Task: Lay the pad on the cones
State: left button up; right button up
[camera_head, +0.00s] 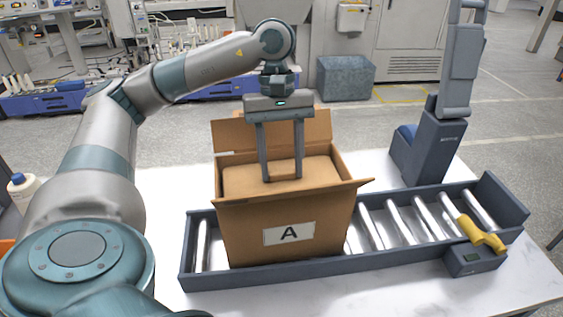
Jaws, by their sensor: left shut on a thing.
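An open cardboard box (240,225) labelled A stands on the roller conveyor, its flaps spread outward. A flat brown cardboard pad (240,178) lies level inside the box's opening, near the rim. My left gripper (282,179) points straight down over the box, its two long fingers reaching to the pad. It is shut on the pad, though the grip itself is hard to see. No cones are visible; the pad and box walls hide the box's inside. My right gripper is not in view.
The conveyor (300,276) with bare rollers (425,218) runs right on a white table (170,190). A dark grey stand (432,148) rises behind. A white bottle (22,187) is at far left.

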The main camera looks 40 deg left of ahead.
pick_arm(q)
jog(key=o, duration=1.1)
jog(key=shift+r, duration=0.1)
jog(key=shift+w+a+r, duration=0.1)
jog(key=shift+w+r, duration=0.05)
jog(key=shift+r, duration=0.3)
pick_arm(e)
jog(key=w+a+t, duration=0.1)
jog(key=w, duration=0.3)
pick_arm(q)
jog(key=p+v, duration=0.3)
jog(key=v, duration=1.3)
jog(key=shift+r, duration=0.15)
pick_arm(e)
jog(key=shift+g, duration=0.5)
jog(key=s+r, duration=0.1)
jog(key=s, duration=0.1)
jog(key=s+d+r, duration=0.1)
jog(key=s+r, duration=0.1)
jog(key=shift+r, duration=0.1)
